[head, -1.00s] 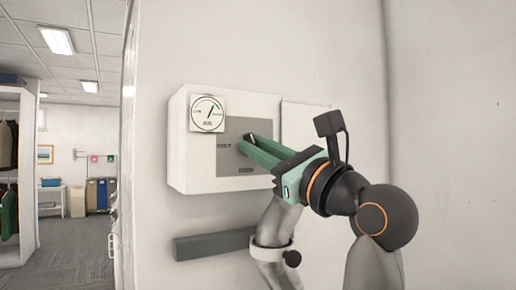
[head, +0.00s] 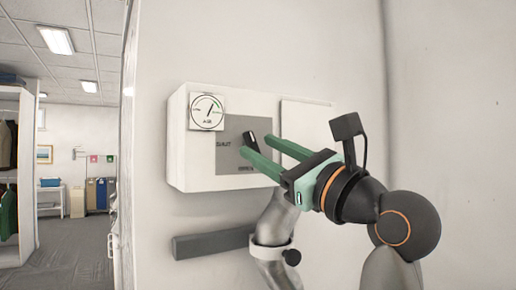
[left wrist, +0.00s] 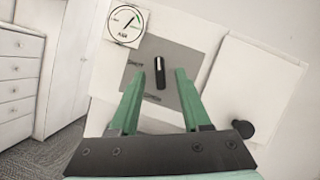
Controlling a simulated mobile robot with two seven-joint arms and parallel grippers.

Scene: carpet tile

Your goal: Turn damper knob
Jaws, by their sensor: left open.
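The damper knob (head: 251,141) is a black lever-like knob with a pale mark, on a grey plate (head: 229,160) on the front of a white wall box (head: 180,150). A round dial gauge (head: 207,111) sits at the box's upper left. My left gripper (head: 256,147) is open, with its two green fingers pointing at the plate. In the left wrist view the knob (left wrist: 159,84) stands nearly upright between the fingertips, and the fingers seem apart from it. My right gripper is not in view.
A second white panel (head: 306,116) adjoins the box on the right. A dark grey bar (head: 212,244) is on the wall below. A room with shelving (head: 25,150) and bins (head: 97,194) opens at the far left.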

